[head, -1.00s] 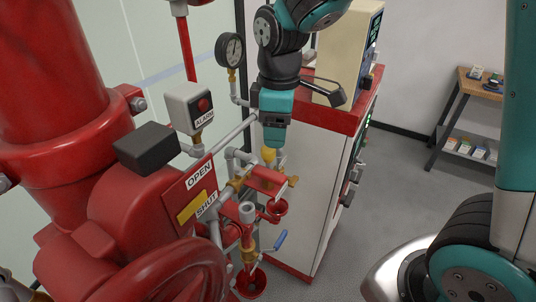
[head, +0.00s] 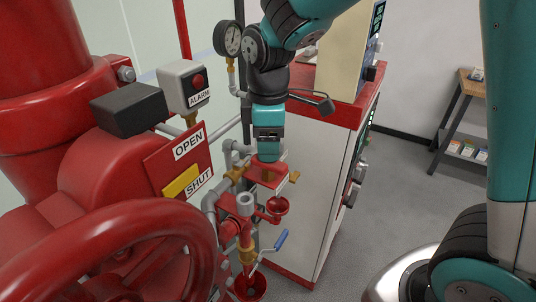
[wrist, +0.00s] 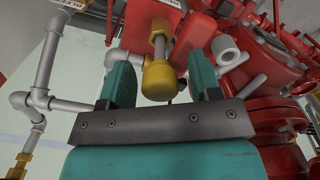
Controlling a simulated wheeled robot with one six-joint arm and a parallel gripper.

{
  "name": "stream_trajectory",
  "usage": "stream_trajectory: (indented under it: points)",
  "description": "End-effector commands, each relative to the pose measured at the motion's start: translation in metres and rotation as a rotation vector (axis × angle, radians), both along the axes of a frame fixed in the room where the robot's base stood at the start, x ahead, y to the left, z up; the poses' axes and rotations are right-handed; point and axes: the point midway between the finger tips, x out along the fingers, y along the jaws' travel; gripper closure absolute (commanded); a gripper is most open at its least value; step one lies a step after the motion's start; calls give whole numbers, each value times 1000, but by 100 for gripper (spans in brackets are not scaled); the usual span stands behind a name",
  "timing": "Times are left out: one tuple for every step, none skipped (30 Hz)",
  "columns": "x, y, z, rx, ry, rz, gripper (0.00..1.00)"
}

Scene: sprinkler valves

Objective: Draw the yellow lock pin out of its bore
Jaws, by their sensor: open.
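The yellow lock pin (wrist: 160,80) shows in the wrist view as a rounded yellow knob on a grey metal shaft. The shaft runs up to a red block (wrist: 157,18). My gripper (wrist: 164,86) is open, with one teal finger on each side of the knob and a visible gap on both sides. In the head view my gripper (head: 268,153) points down just above the red valve block (head: 264,184) and hides the knob there. I cannot tell how deep the shaft sits in its bore.
Grey pipes and a pressure gauge (head: 228,38) stand close beside my arm. A red handwheel (head: 110,250), an OPEN/SHUT sign (head: 184,165) and an alarm box (head: 184,86) are to the left. A blue-handled valve (head: 281,240) is below. A white cabinet (head: 310,190) stands behind.

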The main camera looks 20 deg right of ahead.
Motion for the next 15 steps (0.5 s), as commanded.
stream_trajectory:
  points:
    - [0, 0, 0, 0, 0, 0, 43]
    - [0, 0, 1, 0, 0, 0, 43]
    - [0, 0, 1, 0, 0, 0, 43]
    - [0, 0, 1, 0, 0, 0, 45]
    - [0, 0, 1, 0, 0, 0, 52]
    - [0, 0, 1, 0, 0, 0, 61]
    - [0, 0, 1, 0, 0, 0, 68]
    - [0, 0, 1, 0, 0, 0, 75]
    - [0, 0, 1, 0, -1, 0, 84]
    - [0, 0, 1, 0, 0, 0, 91]
    - [0, 0, 1, 0, -1, 0, 98]
    - [0, 0, 1, 1, -1, 0, 99]
    - [0, 0, 1, 1, -1, 0, 99]
    - [0, 0, 1, 1, -1, 0, 99]
    - [0, 0, 2, 1, -1, 0, 99]
